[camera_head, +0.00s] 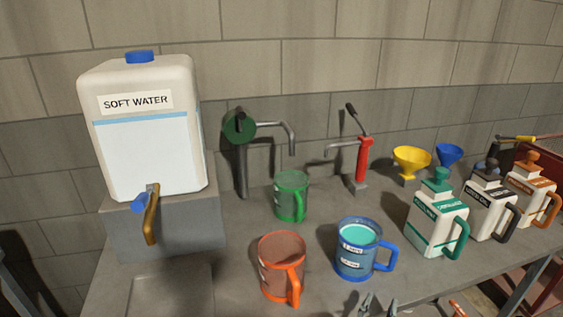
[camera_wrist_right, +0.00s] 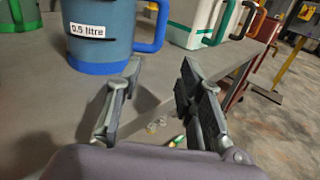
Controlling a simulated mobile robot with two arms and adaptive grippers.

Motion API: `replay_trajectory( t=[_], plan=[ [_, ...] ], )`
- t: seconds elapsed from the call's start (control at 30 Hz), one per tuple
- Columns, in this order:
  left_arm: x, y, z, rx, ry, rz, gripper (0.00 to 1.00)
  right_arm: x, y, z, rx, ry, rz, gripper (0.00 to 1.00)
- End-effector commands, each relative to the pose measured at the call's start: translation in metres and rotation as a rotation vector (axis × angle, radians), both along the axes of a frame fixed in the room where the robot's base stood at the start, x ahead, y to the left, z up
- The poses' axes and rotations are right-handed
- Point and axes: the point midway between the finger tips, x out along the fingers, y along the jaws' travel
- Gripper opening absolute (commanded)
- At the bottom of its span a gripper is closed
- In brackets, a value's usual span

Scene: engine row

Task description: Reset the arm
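My right gripper (camera_head: 379,303) shows at the bottom edge of the head view, in front of the blue measuring cup. In the right wrist view its two fingers (camera_wrist_right: 159,68) stand apart with nothing between them. The gripper is open and empty. The blue cup (camera_head: 352,262) stands upright on the bench and holds teal liquid. In the wrist view the cup (camera_wrist_right: 104,42) is just beyond the left finger and bears a "0.5 litre" label. My left gripper is not in view.
The bench (camera_head: 235,285) also carries an orange cup (camera_head: 280,262), a green cup (camera_head: 289,200), a red pump (camera_head: 363,160), a green-topped pump (camera_head: 240,150), a yellow funnel (camera_head: 411,160) and a white-and-green jug (camera_head: 432,225). A "SOFT WATER" tank (camera_head: 145,140) stands left.

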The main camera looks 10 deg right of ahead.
Motion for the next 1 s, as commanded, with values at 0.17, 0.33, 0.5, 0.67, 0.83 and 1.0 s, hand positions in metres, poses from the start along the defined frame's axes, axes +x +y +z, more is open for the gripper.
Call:
replay_trajectory(
  t=[0.17, 0.33, 0.5, 0.67, 0.83, 1.0],
  plan=[
    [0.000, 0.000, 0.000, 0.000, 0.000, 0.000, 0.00, -0.022, -0.016, -0.016, 0.306, -0.095, -0.093, 0.34],
    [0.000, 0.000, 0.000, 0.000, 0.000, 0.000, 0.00, -0.067, -0.024, -0.050, 0.888, -0.282, -0.330, 0.34],
    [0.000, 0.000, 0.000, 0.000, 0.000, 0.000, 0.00, -0.111, 0.000, -0.077, 1.412, -0.441, -0.642, 0.34],
    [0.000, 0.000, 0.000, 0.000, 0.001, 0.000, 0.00, -0.140, 0.032, -0.084, 1.717, -0.518, -0.898, 0.34],
    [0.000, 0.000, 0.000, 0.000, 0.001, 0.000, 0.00, -0.164, 0.062, -0.082, 1.912, -0.552, -1.124, 0.34],
    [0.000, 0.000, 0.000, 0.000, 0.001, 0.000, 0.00, -0.185, 0.089, -0.073, 2.046, -0.559, -1.335, 0.34]
  ],
)
